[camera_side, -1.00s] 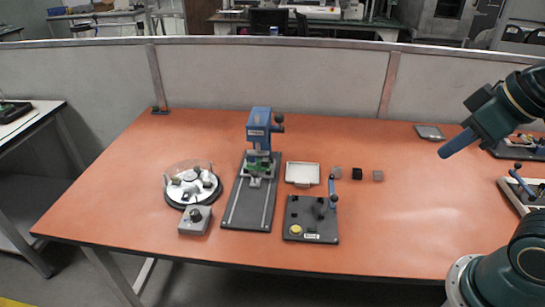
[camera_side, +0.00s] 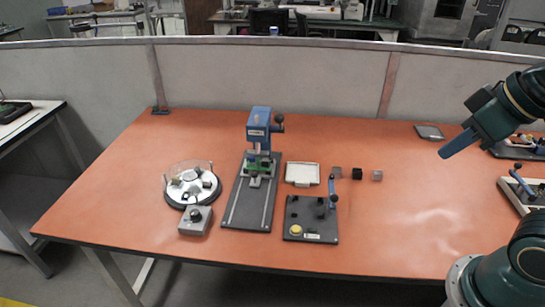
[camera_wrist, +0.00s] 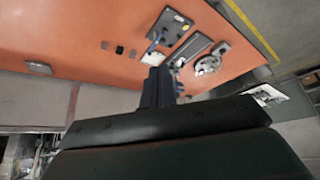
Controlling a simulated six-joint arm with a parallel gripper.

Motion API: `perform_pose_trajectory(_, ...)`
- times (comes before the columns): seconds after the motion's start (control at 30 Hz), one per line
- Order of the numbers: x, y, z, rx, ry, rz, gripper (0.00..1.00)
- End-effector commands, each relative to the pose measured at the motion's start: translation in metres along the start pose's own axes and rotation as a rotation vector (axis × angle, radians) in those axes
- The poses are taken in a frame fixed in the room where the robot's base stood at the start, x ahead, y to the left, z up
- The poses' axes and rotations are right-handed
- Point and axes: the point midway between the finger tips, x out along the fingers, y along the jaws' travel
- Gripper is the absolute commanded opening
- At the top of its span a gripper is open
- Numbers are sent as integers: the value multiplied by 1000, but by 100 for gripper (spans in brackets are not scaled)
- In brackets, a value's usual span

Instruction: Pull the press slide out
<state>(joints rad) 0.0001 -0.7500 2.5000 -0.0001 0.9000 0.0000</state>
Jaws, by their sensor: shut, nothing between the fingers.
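The blue press (camera_side: 259,130) stands at the back of a dark base plate (camera_side: 236,212) left of the table's middle. Its slide (camera_side: 254,182), a grey carriage carrying a green part (camera_side: 259,167), sits at the back end of the two rails, beneath the press head. The rails in front of it are bare. My gripper (camera_side: 443,155) is shut and empty, high at the right, well apart from the press. In the wrist view, my gripper's dark fingers (camera_wrist: 158,88) point toward the table, and the press's base plate (camera_wrist: 192,48) shows small beyond them.
A round turntable (camera_side: 191,186) and a grey knob box (camera_side: 195,220) stand left of the press. A white tray (camera_side: 302,174), a lever fixture (camera_side: 311,219) and small cubes (camera_side: 357,174) lie to its right. The table's right-centre is clear.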

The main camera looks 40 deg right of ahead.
Motion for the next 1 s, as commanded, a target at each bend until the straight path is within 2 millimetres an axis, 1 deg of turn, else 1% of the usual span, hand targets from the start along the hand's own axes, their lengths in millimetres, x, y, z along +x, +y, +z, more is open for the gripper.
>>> perform_pose_trajectory(0.1, 0, 0, 0, 0, 0, 0, 0)
perform_pose_trajectory(0.13, 0, 0, 0, 0, 0, 0, 2)
perform_pose_trajectory(0.33, 0, 0, -4, -7, -1, -1, 41)
perform_pose_trajectory(0.37, 1, 0, -6, -9, -2, -1, 43)
perform_pose_trajectory(0.47, 3, -1, -15, -23, -4, -3, 43)
perform_pose_trajectory(0.57, 7, -2, -30, -45, -8, -5, 43)
perform_pose_trajectory(0.77, 20, -5, -69, -105, -14, -12, 43)
perform_pose_trajectory(1.0, 48, -11, -117, -183, -20, -21, 43)
